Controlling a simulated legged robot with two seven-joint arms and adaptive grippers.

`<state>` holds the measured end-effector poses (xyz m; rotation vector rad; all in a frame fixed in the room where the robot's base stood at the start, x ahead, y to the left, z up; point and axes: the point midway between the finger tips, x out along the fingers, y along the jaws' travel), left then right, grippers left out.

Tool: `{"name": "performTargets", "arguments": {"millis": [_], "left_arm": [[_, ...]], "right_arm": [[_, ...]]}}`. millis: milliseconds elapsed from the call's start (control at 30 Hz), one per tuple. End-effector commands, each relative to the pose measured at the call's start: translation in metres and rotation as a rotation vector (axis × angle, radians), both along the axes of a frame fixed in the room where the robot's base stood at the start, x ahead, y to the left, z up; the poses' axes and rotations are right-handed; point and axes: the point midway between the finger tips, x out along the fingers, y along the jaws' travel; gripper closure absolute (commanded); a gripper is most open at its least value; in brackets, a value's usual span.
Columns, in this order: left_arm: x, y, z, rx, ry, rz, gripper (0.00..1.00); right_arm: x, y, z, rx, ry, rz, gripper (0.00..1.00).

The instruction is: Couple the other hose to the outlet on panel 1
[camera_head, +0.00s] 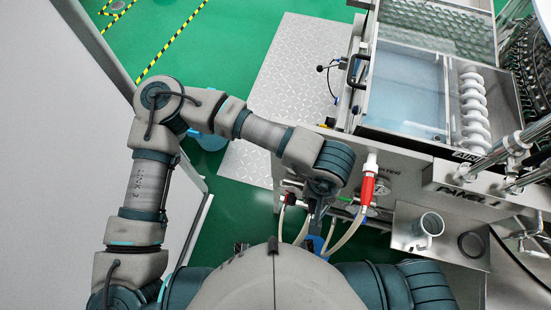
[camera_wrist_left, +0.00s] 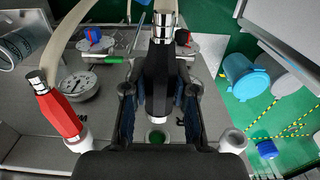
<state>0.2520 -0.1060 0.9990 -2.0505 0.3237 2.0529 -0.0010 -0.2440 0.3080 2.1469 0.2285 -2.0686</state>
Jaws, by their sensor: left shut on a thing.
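My left gripper (camera_wrist_left: 158,112) is shut on a black hose coupling (camera_wrist_left: 160,75) with a metal collar and a pale hose at its top. Below the coupling's lower end, a green round port (camera_wrist_left: 156,137) shows between the fingers; I cannot tell whether they touch. A red coupling (camera_wrist_left: 57,108) on another pale hose sits by a white fitting (camera_wrist_left: 78,140) to the left. In the head view the red coupling (camera_head: 368,186) is right of my left gripper (camera_head: 317,208), whose fingers are mostly hidden by the wrist. My right gripper is not in view.
A pressure gauge (camera_wrist_left: 79,86) and blue-and-red valve parts (camera_wrist_left: 95,36) are close by. A metal cup (camera_head: 428,226) stands on the ledge to the right. A blue bin (camera_wrist_left: 244,74) stands on the green floor, away from the panel.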

Motion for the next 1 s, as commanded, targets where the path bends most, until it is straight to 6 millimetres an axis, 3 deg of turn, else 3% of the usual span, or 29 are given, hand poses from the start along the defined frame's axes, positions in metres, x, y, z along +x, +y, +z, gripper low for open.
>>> {"name": "performTargets", "arguments": {"millis": [1000], "left_arm": [[0.036, -0.012, 0.0, -0.001, 0.0, 0.0, 1.0]], "right_arm": [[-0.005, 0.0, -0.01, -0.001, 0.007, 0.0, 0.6]]}}
